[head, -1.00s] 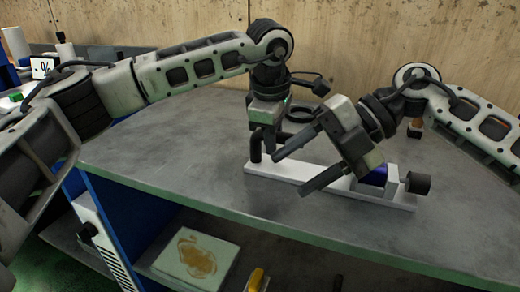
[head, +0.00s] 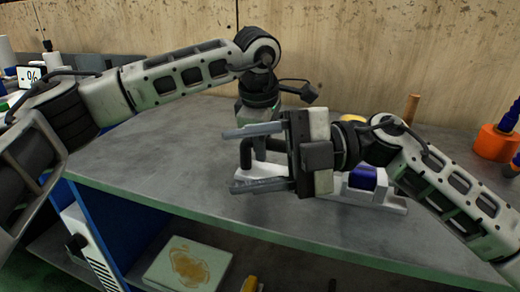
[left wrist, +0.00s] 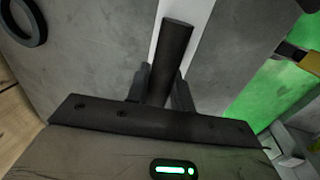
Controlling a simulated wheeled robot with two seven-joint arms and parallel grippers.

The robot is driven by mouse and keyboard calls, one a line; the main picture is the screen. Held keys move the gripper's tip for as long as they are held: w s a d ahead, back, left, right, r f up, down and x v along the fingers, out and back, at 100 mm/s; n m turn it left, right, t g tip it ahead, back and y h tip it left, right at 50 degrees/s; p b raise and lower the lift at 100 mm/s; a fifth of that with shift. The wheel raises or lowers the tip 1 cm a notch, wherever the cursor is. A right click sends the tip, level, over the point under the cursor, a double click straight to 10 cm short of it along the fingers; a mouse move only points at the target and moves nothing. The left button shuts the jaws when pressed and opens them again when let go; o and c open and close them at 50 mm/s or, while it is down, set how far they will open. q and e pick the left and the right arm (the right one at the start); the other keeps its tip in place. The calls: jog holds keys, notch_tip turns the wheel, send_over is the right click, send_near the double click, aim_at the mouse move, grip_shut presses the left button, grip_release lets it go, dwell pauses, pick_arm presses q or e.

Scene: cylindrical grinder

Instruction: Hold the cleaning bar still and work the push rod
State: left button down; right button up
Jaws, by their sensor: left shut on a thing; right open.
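The cleaning bar (head: 376,196) is a long white base lying on the grey table, with an upright black post (head: 246,154) at its left end and a blue block (head: 363,178) near its right end. My left gripper (head: 268,145) is shut on the black post, which stands between its fingers in the left wrist view (left wrist: 173,60). My right gripper (head: 255,158) is open, fingers pointing left, and appears in front of the post and left gripper. I cannot tell whether it touches them. The push rod is not clearly visible; my right arm covers part of the bar.
The grey table (head: 160,150) is clear on the left. A wooden handle (head: 411,108) and an orange object (head: 494,143) stand at the back right. A stained pale box (head: 187,264) is on the shelf below. A black ring (left wrist: 24,22) lies near my left gripper.

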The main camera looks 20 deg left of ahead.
pick_arm(q)
jog(key=c, duration=1.1)
grip_release()
jog(key=shift+c, duration=0.2)
jog(key=shift+r, duration=0.1)
notch_tip(320, 180, up, 12)
jog(key=s, duration=0.2)
jog(key=shift+s, duration=0.2)
